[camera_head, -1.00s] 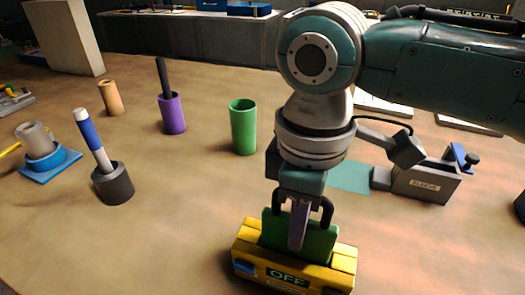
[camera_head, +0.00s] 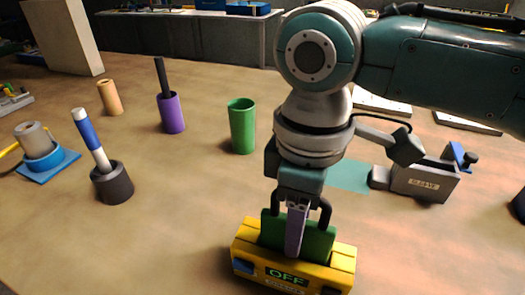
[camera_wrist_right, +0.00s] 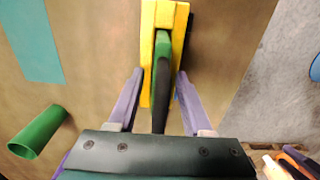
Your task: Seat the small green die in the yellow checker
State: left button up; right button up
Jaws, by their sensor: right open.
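The small green die (camera_head: 318,241) stands upright in the slot of the yellow checker (camera_head: 343,265). The checker's display reads OFF. In the right wrist view the die (camera_wrist_right: 162,75) is a thin green plate with a dark near part, in line with the yellow checker (camera_wrist_right: 147,65). My right gripper (camera_head: 296,250) is directly above the checker. Its purple fingers (camera_wrist_right: 158,88) are spread, one on each side of the die, with gaps visible. The die's lower edge is hidden in the slot, so its depth cannot be told. My left gripper is not in view.
A green cup (camera_head: 242,127), a purple holder (camera_head: 171,113), a dark holder with a blue-and-white tool (camera_head: 112,183) and a tan cylinder (camera_head: 109,97) stand to the left. A grey box labelled SLEEVE (camera_head: 423,184) stands right. The table's left front is clear.

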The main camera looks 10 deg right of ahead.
notch_tip(320, 180, up, 12)
jog(key=shift+f+p, duration=0.1)
jog(key=shift+p, duration=0.5)
